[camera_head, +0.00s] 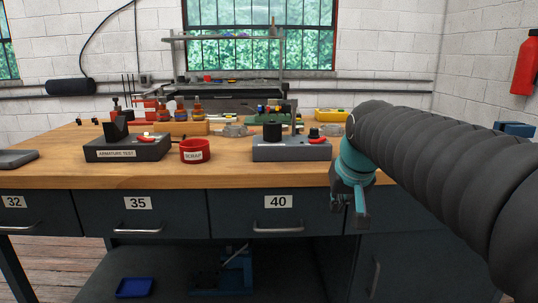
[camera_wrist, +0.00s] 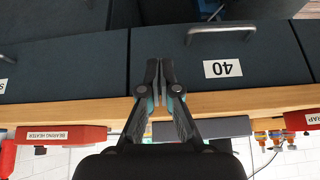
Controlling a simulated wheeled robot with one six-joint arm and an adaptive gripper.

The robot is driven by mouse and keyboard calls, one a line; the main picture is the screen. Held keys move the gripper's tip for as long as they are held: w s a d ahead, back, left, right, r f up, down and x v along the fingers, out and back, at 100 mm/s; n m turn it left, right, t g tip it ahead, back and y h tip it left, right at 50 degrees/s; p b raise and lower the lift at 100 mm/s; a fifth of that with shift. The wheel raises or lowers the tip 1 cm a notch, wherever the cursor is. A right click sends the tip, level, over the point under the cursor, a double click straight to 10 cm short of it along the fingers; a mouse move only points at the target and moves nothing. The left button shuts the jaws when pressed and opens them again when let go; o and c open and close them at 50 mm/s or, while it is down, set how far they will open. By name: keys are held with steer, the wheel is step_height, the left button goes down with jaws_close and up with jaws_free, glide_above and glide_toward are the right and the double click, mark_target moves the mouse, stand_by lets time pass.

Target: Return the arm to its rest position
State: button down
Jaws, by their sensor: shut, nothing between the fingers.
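My gripper (camera_head: 352,208) hangs at the front edge of the workbench, right of the drawer labelled 40, pointing down. In the wrist view my gripper (camera_wrist: 159,70) is shut, with its fingers together and nothing between them. My arm, in a dark ribbed sleeve, reaches in from the right in the head view and hides the right part of the bench. The wrist view is upside down and shows the drawer front (camera_wrist: 255,62) and the bench edge (camera_wrist: 262,100) beyond the fingers.
The wooden bench top (camera_head: 230,178) holds an armature test box (camera_head: 125,150), a red scrap cup (camera_head: 195,151) and a grey box (camera_head: 290,150) with a black cylinder. Drawer handles stick out in front. A blue tray (camera_head: 134,288) lies below. A red extinguisher (camera_head: 525,65) hangs at right.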

steer(key=s+f, duration=0.6)
steer(key=s, duration=0.4)
steer(key=s+d+f, duration=0.1)
steer(key=s+f, duration=0.6)
steer(key=s, duration=0.4)
steer(key=shift+s+d+f+g, duration=0.15)
steer(key=shift+s+f+g, duration=0.05)
steer(key=shift+f+g, duration=0.1)
